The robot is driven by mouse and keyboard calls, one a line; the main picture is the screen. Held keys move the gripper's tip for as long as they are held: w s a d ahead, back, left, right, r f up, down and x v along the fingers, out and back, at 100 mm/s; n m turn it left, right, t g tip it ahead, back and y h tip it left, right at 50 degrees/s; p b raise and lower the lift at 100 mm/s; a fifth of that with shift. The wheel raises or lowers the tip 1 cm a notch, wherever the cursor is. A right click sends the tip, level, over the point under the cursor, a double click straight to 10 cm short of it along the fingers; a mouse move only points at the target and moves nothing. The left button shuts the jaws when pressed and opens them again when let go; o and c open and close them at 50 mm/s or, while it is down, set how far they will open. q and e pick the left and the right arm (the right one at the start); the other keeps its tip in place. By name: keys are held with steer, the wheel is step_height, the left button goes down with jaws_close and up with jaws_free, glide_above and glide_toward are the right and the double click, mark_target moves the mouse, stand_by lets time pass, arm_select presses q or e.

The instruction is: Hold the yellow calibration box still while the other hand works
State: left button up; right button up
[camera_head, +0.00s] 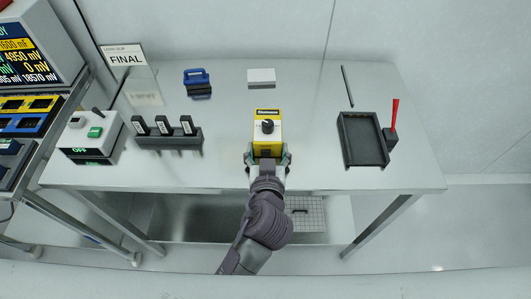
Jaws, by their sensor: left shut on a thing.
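The yellow calibration box (257,130) stands near the front edge of the table, at the middle. It has a white top face with a black knob and a dark label strip on its far side. My left gripper (268,155) reaches it from the front, with one finger on each side of its near end. The gripper is shut on the box, and the box appears to rest on the table. The lower near part of the box is partly hidden by the gripper. My right gripper is not in view.
A dark rack (168,140) with black modules and a white switch unit (92,137) stand left. A blue clamp-like item (197,82) and a white block (261,77) lie at the back. A dark tray (344,144) is right, beside a red-handled tool (395,114).

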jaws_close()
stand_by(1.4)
